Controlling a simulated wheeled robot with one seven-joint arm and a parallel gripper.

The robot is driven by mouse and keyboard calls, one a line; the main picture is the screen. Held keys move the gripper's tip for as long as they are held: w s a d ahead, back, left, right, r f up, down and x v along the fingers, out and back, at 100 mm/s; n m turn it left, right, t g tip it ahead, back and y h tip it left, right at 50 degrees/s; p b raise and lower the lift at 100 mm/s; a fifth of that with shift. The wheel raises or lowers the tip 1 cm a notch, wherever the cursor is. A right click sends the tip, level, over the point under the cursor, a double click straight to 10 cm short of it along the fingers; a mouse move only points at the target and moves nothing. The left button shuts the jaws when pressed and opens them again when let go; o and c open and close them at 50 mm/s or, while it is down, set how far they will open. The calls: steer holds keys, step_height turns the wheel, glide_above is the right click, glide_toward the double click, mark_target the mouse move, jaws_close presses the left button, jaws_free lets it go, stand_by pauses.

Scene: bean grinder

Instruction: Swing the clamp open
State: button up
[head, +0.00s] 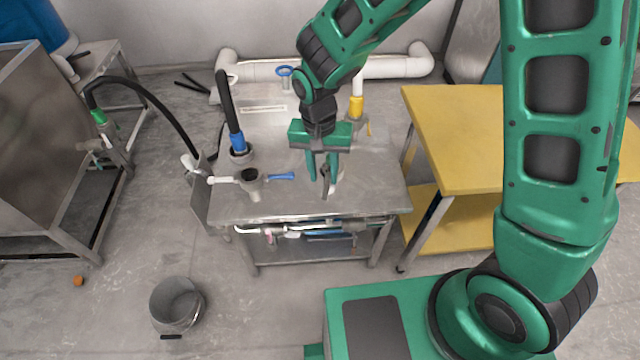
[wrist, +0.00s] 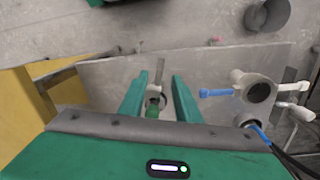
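My gripper (head: 323,181) points down over the front right part of the metal table. In the wrist view its two green fingers stand apart, so my gripper (wrist: 161,76) is open. Between and beyond the fingers is a small metal fitting (wrist: 154,99) with a grey bar and a green end; I cannot tell for sure that it is the clamp, or whether the fingers touch it. A grey grinder body (head: 251,180) with a round dark opening stands left of my gripper. It has a white handle on one side and a blue handle (head: 281,177) on the other.
The metal table (head: 385,195) has bare room to the right of my gripper. A yellow-topped table (head: 460,150) stands to the right. A blue-collared black hose (head: 236,142) and a yellow-collared pipe (head: 356,106) rise at the back. A bucket (head: 177,304) stands on the floor.

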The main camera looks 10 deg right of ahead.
mark_target(325, 191)
steer(key=shift+d+f, duration=0.2)
steer(key=shift+f, duration=2.45)
steer(key=shift+c, duration=0.2)
